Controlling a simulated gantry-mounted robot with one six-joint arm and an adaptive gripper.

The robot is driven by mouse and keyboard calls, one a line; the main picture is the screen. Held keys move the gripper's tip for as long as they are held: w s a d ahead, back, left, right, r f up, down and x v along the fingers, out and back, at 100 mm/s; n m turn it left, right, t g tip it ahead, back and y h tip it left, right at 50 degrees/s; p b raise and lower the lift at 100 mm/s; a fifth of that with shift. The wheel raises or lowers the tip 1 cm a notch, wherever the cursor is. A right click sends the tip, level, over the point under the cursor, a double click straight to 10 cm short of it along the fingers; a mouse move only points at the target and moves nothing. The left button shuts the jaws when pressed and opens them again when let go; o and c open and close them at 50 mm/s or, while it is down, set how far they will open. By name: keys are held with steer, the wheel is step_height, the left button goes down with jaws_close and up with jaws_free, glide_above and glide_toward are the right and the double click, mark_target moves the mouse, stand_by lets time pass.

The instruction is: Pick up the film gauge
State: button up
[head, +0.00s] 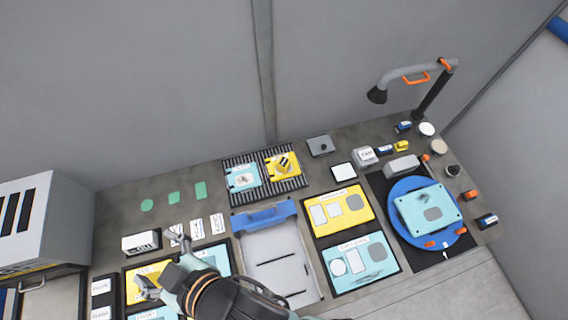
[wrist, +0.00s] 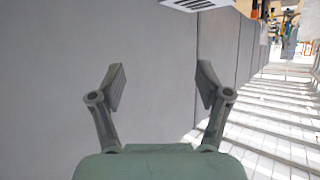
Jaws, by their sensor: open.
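My gripper (head: 160,264) is at the lower left of the bench in the head view, over a yellow panel and the light blue panel beside it. In the wrist view my gripper (wrist: 160,88) is open, with nothing between its fingers and a plain grey wall behind. I cannot tell for sure which thing is the film gauge. Candidates in the head view include a grey-white device with a dark label (head: 365,156) at the back right, and a white block with a dark end (head: 141,242) left of my gripper. No bench object shows between the fingers.
A blue-handled grey tray (head: 273,246) is at the bench's middle. Yellow (head: 337,208) and light blue (head: 360,260) panels lie right of it. A blue turntable (head: 398,224) and a lamp (head: 418,82) stand at the right. A white cabinet (head: 50,215) stands at the left.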

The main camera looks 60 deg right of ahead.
stand_by(0.3)
steer(key=w+d+f+g+h+b, duration=0.1)
steer(key=w+d+f+b, duration=0.15)
steer(key=f+b, duration=0.2)
steer(key=w+d+f+g+b, duration=0.1)
steer(key=w+d+f+b, duration=0.1)
steer(key=d+f+b, duration=0.3)
steer(key=g+b, duration=0.6)
steer(key=b, duration=1.5)
glide_above(284, 162)
steer(key=s, duration=0.3)
step_height(284, 162, down, 28)
steer(key=shift+m+y, duration=0.3)
steer(key=shift+y, duration=0.1)
steer(key=b+x, duration=0.2)
steer(key=x, duration=0.6)
steer(key=c, duration=1.4)
